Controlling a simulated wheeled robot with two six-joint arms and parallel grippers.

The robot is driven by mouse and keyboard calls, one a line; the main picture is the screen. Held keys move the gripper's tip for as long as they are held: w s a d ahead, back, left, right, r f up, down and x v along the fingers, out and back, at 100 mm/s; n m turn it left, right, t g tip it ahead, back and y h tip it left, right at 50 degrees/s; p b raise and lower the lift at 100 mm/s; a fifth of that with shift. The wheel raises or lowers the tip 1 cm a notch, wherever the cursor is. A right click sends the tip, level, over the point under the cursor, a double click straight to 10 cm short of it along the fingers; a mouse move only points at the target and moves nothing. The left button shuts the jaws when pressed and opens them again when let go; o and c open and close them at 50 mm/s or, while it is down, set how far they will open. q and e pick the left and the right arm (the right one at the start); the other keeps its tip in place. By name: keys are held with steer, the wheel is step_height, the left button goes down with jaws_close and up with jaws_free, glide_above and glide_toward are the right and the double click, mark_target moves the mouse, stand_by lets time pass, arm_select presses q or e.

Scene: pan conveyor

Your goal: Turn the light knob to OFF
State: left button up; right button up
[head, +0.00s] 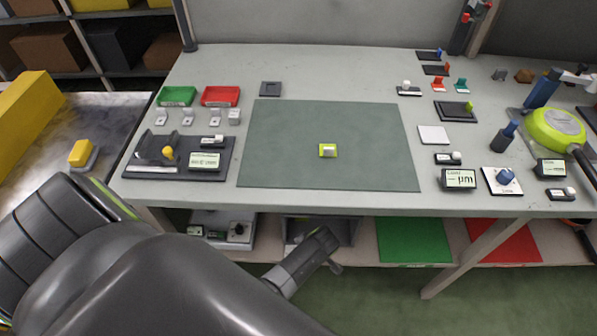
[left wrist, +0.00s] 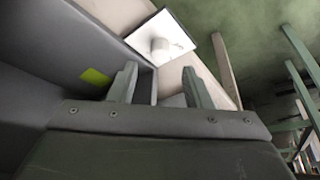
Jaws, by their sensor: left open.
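Another small dark knob (head: 239,229) shows on a grey-white unit (head: 208,219) on the shelf under the table. Which of them is the light knob I cannot tell. My left arm reaches low, in front of the table's edge. In the left wrist view my left gripper (left wrist: 161,86) is open and empty, with a white square plate bearing a pale round knob (left wrist: 160,47) beyond its fingers. My right gripper is out of view.
Red (head: 220,96) and green (head: 178,96) trays stand left. The table's front edge and a leg (head: 470,255) bound the lower shelf.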

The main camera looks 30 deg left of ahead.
arm_select(q)
steer(key=p+v, duration=0.9)
steer(key=v, duration=0.3)
stand_by(0.5)
steer(key=s+a+f+m+h, duration=0.35)
steer(key=s+f+m, duration=0.45)
steer(key=s+f, duration=0.45)
steer(key=s+a+f+m, duration=0.2)
steer(key=s+a+m, duration=0.1)
steer(key=s, duration=0.6)
steer(key=s+a+f+m, duration=0.3)
steer(key=s+a+m, duration=0.1)
steer(key=s, duration=0.6)
steer(key=shift+s+a, duration=0.3)
steer(key=shift+a, duration=0.25)
